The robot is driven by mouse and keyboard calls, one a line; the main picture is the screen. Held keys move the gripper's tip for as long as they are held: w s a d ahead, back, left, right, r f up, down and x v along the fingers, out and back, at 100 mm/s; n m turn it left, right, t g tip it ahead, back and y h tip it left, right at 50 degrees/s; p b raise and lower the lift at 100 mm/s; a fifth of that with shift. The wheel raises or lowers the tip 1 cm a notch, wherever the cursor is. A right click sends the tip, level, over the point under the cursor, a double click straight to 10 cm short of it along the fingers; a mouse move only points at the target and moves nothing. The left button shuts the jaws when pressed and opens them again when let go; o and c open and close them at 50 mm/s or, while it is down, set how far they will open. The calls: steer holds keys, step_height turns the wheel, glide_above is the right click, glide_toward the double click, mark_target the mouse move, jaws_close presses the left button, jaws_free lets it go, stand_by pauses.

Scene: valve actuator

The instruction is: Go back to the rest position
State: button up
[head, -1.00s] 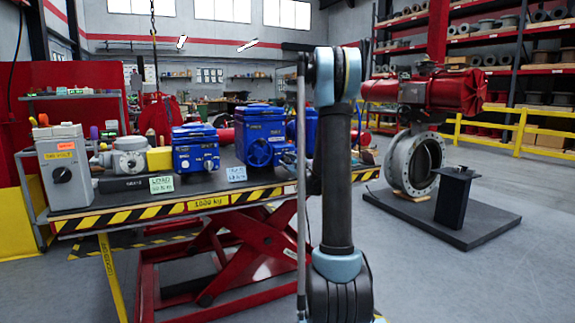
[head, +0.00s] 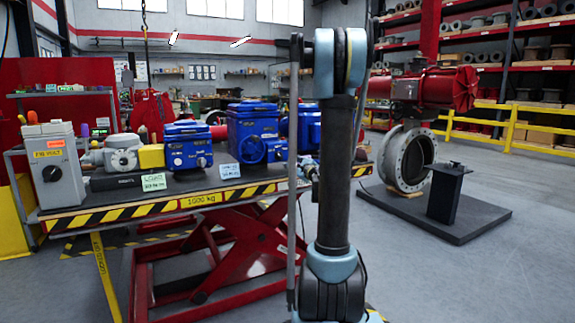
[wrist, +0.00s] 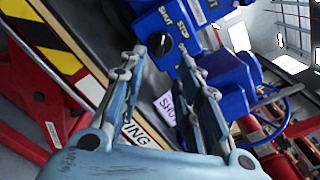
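My gripper is mostly hidden behind my own arm in the head view. In the wrist view my gripper (wrist: 160,62) has its two fingers apart, with nothing seen held between them. Beyond the fingertips is a blue actuator (wrist: 205,12) with a black knob (wrist: 160,43) and the words SHUT and STOP. I cannot tell whether the fingers touch it. In the head view several blue actuators, one of them here (head: 252,130), stand on the lift table (head: 110,201), left of my upright arm.
A grey switch box (head: 55,165) stands on the table's left end. A large flanged valve with a red actuator (head: 440,90) stands on a dark plate (head: 470,228) at right, with a black pedestal (head: 446,192). Grey floor is free at front right.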

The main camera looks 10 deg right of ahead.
steer(key=shift+s+d, duration=0.1)
steer(key=shift+s, duration=0.3)
steer(key=s+a+f+n+g+y, duration=0.1)
steer(key=s+a+f+n+g, duration=0.25)
steer(key=s+a+n, duration=0.5)
steer(key=s+a+f+n+g, duration=0.35)
steer(key=s+n+g, duration=0.2)
steer(key=s, duration=0.65)
steer(key=s+d+f+n+g+h, duration=0.2)
steer(key=s+d+f+n, duration=0.1)
steer(key=s, duration=0.5)
steer(key=s+d+f+n+g+h, duration=0.2)
steer(key=s+f+n, duration=0.1)
steer(key=s, duration=0.5)
steer(key=s+d+f+n+g+h, duration=0.2)
steer(key=s+d+f+n, duration=0.1)
steer(key=s, duration=0.5)
steer(key=shift+s+d+f+h, duration=0.3)
steer(key=shift+f, duration=0.3)
